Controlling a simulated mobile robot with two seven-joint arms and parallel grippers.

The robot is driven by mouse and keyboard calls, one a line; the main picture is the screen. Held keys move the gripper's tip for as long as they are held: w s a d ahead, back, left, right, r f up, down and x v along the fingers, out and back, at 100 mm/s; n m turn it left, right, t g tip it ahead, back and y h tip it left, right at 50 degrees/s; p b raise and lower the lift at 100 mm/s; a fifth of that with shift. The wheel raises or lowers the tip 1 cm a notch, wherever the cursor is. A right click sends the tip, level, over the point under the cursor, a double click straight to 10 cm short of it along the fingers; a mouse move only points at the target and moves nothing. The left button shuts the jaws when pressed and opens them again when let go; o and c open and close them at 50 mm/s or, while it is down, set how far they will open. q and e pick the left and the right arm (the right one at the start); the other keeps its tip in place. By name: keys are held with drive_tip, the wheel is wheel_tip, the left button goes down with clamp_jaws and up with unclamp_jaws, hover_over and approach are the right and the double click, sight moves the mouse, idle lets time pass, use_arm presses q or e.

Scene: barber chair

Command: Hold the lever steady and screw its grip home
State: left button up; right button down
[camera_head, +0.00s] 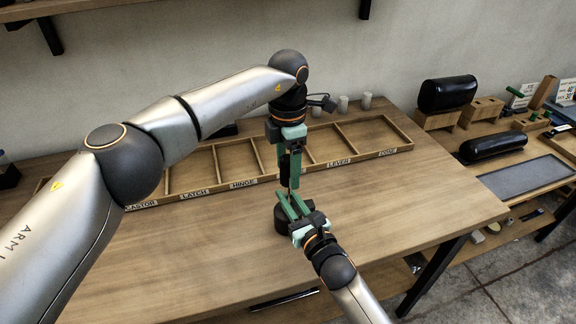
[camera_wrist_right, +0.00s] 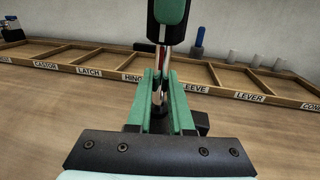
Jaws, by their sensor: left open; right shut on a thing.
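The lever is a thin shiny metal rod (camera_wrist_right: 157,88) with a red mark near its upper end, and it stands upright from a dark round base (camera_head: 281,221). My right gripper (camera_head: 291,203) is shut on the rod, its green fingers on either side in the right wrist view (camera_wrist_right: 159,100). The black grip (camera_head: 284,164) is at the top of the rod. My left gripper (camera_head: 291,172) points down from above with its green fingers open around the grip. A green finger covers much of the grip, so how far it sits on the rod is hidden.
A shallow wooden tray (camera_head: 222,193) with labelled compartments lies behind the lever. Pale cups (camera_head: 343,104) stand behind it. Black rolls (camera_head: 447,93) and wooden blocks are on the right-hand bench. The table's front right is clear.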

sight(288, 157)
use_arm(q)
wheel_tip(288, 157, up, 12)
drive_tip(key=shift+r, duration=0.1)
idle(0.4)
use_arm(e)
drive_tip(key=c, duration=0.7)
unclamp_jaws()
drive_tip(key=shift+c, duration=0.2)
drive_tip(key=shift+s, duration=0.1)
